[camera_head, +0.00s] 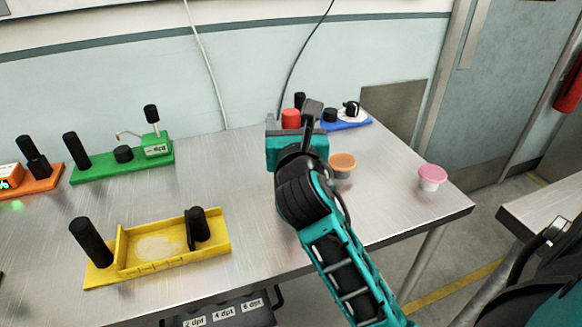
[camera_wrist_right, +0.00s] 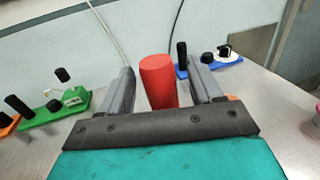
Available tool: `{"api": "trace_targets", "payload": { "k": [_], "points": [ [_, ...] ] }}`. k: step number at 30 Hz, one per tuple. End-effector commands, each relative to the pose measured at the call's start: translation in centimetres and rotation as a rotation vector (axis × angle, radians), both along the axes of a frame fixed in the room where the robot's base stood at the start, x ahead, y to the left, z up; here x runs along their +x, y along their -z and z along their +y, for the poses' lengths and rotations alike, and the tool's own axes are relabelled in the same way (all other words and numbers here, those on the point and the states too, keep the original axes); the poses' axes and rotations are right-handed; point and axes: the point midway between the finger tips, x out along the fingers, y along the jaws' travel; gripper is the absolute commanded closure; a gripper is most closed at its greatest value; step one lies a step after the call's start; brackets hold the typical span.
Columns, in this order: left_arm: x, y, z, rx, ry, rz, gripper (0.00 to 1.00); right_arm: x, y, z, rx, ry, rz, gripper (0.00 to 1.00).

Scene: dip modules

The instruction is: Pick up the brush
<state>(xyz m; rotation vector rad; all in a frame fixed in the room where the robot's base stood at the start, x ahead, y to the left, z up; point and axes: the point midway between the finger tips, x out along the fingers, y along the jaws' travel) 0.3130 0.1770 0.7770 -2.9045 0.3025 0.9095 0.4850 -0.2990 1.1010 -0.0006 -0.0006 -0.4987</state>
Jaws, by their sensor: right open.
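A red upright cylinder (camera_head: 290,118), seemingly a handle, stands toward the back of the steel table. In the right wrist view this red cylinder (camera_wrist_right: 158,82) shows between the two fingers, with a gap on each side. Its lower part is hidden behind my gripper, so I cannot tell whether it belongs to a brush. My right gripper (camera_head: 291,122) is open, and its fingers (camera_wrist_right: 160,75) point toward the cylinder. No bristles show in either view. My left gripper is not in view.
A blue module (camera_head: 347,125) stands behind to the right, with an orange-topped cup (camera_head: 342,165) and a pink-lidded cup (camera_head: 432,177) nearer. Green (camera_head: 120,168), orange (camera_head: 50,182) and yellow (camera_head: 170,262) modules with black posts stand left. The middle of the table is clear.

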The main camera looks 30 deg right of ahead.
Motion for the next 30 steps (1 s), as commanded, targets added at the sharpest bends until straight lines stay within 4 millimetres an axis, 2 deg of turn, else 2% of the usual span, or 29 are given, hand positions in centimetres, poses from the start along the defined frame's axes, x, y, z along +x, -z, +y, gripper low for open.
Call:
{"api": "trace_targets", "payload": {
  "k": [1,5,13,30],
  "points": [
    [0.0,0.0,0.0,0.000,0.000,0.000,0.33,0.8,-0.1,-0.3,0.001,0.000,-0.002,0.35],
    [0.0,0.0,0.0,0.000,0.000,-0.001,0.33,2.0,0.0,-1.0,0.000,-0.001,0.000,0.35],
    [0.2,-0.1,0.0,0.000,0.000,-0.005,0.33,2.2,0.0,-1.1,0.000,-0.001,0.001,0.35],
    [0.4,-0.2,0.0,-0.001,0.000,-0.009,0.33,2.2,0.0,-1.1,0.000,-0.001,0.001,0.90]
  ]
}}
